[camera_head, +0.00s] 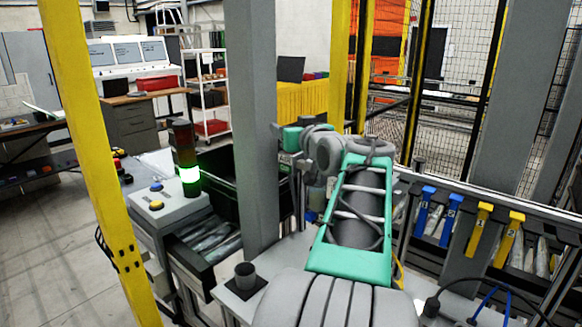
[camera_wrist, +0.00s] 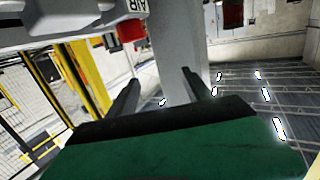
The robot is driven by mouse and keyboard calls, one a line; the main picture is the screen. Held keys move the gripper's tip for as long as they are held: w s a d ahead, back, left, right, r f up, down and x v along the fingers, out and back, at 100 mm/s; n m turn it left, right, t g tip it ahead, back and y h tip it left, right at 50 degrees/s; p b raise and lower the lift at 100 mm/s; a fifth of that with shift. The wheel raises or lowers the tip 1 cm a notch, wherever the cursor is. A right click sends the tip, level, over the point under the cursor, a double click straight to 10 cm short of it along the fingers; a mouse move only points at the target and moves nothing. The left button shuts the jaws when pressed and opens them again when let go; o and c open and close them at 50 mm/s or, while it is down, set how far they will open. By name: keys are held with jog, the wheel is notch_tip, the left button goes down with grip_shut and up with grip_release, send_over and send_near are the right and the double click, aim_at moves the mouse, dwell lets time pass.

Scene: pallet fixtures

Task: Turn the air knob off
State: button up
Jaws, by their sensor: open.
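The air knob (camera_wrist: 131,30) is a small red part at the top of the wrist view, below a white plate lettered AIR (camera_wrist: 131,6). The letters appear upside down. My gripper (camera_wrist: 160,71) is open, its two dark fingers apart with nothing visible between them. The knob appears above the left fingertip in that picture and apart from the fingers. I cannot tell how the knob is turned. In the head view I cannot make out the knob, and my arm covers the middle of the scene.
A grey post (camera_head: 252,110) stands left of my arm, with a yellow post (camera_head: 95,150) further left. A control box (camera_head: 165,204) with buttons carries a stack light (camera_head: 187,160) lit green. Blue and yellow brackets (camera_head: 478,230) line the right.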

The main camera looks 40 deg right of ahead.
notch_tip(320, 180, down, 7)
jog(key=s+d, duration=0.2)
jog(key=d, duration=0.1)
jog(key=shift+t+h, duration=0.3)
jog(key=shift+h, duration=0.1)
jog(key=p+x, duration=0.1)
jog(key=x, duration=0.3)
jog(key=p+x, duration=0.2)
jog(key=x, duration=0.1)
jog(key=shift+w, duration=0.4)
jog(key=shift+a+r, duration=0.1)
grip_shut()
